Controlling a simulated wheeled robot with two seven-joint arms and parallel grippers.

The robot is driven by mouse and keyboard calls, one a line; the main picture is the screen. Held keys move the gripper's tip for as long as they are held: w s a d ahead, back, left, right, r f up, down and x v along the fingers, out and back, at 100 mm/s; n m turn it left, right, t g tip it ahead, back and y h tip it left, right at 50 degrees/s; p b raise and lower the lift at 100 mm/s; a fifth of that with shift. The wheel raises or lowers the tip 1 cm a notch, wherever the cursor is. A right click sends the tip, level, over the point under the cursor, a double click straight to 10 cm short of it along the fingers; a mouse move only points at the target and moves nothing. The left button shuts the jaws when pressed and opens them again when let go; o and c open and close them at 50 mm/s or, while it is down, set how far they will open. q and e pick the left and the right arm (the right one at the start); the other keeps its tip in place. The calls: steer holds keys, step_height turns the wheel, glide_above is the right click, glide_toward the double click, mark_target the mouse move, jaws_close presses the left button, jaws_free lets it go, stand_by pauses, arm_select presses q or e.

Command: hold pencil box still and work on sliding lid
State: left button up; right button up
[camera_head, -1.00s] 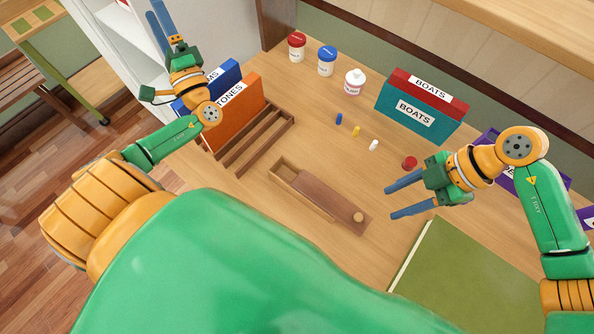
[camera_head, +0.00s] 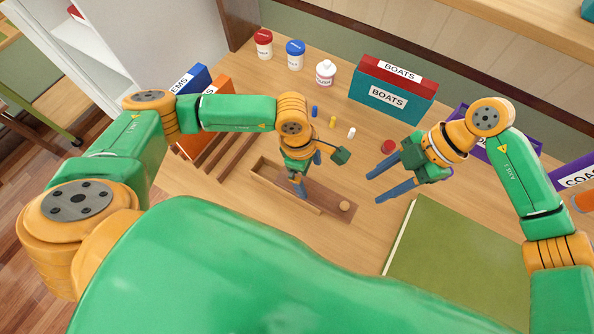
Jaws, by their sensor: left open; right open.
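The wooden pencil box (camera_head: 285,199) lies on the table in the middle of the head view. Its left end is open and shows the inside. Its darker sliding lid (camera_head: 328,203) covers the right part and has a round knob (camera_head: 345,206) near the right end. My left gripper (camera_head: 300,188) points down over the middle of the box and hides part of it; I cannot tell whether it touches the box. It is open. My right gripper (camera_head: 374,187) is open and empty, above the table to the right of the box, pointing left.
A green book or mat (camera_head: 455,255) lies at the right. Behind the box stand small blue, yellow and white pieces (camera_head: 333,122), a red cap (camera_head: 388,146), bottles (camera_head: 295,55) and BOATS boxes (camera_head: 392,95). A slatted wooden rack (camera_head: 222,155) stands at the left.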

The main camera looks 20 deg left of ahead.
arm_select(q)
steer(key=shift+s+a+f+m+y, duration=0.2)
steer(key=shift+s+a+m+y, duration=0.1)
steer(key=shift+a+m+y, duration=0.25)
steer(key=shift+s+a+f+m+y, duration=0.15)
steer(key=shift+s+a+m+y, duration=0.2)
steer(key=shift+a+y, duration=0.3)
step_height(320, 180, down, 7)
steer(key=shift+a+r, duration=0.1)
steer(key=shift+r, duration=0.05)
